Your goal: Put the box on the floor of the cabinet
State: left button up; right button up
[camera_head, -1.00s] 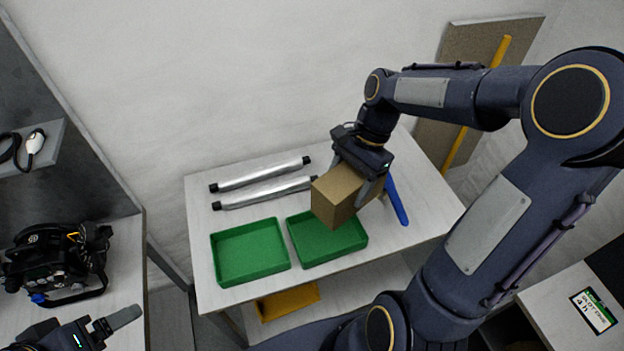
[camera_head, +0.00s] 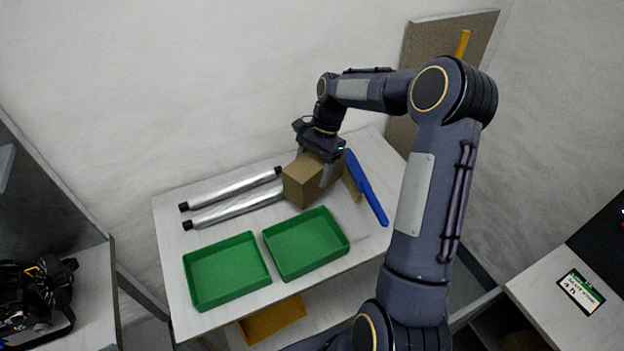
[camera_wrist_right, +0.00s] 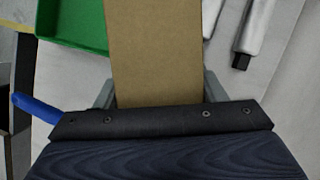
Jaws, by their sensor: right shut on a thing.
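The box (camera_head: 303,181) is a plain brown cardboard block. My right gripper (camera_head: 314,168) is shut on it from above, behind the right green tray in the head view. Whether the box touches the table cannot be told. In the right wrist view the box (camera_wrist_right: 155,55) fills the middle, between the two grey fingers. My left gripper is out of view. A white-topped unit (camera_head: 540,284) with a label and an open dark space below stands at the lower right. I cannot tell whether it is the cabinet.
The table (camera_head: 172,240) holds two green trays (camera_head: 190,282) (camera_head: 342,245), two silver tubes (camera_head: 232,188) (camera_head: 235,208) and a blue tool (camera_head: 367,190). A yellow bin (camera_head: 272,321) sits underneath. A black device (camera_head: 38,300) stands at the left. A brown board (camera_head: 425,60) leans on the wall.

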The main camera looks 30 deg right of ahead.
notch_tip(320, 180, down, 4)
jog(key=shift+w+d+r+b, duration=0.1)
jog(key=shift+w+r+b, duration=0.05)
jog(key=shift+b, duration=1.1)
jog(key=shift+r, duration=0.15)
jog(key=shift+f, duration=0.2)
jog(key=o, duration=1.2)
jog(key=shift+r, duration=0.1)
